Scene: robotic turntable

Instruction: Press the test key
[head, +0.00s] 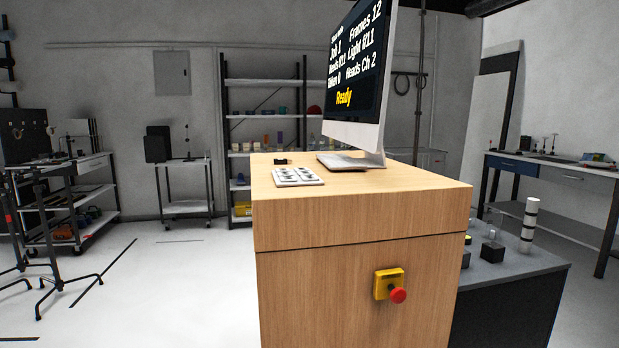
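A small light keypad (297,177) with several round keys lies on top of the wooden cabinet (350,225), near its left edge. The key labels are too small to read, so I cannot tell which one is the test key. A monitor (357,75) stands on the cabinet behind and to the right of the keypad. My gripper is not in view.
A red emergency button on a yellow box (389,285) sticks out from the cabinet front. A small dark object (283,161) lies behind the keypad. A dark-sided bench (510,285) stands at right. A tripod stands at far left; the floor (180,290) between is mostly clear.

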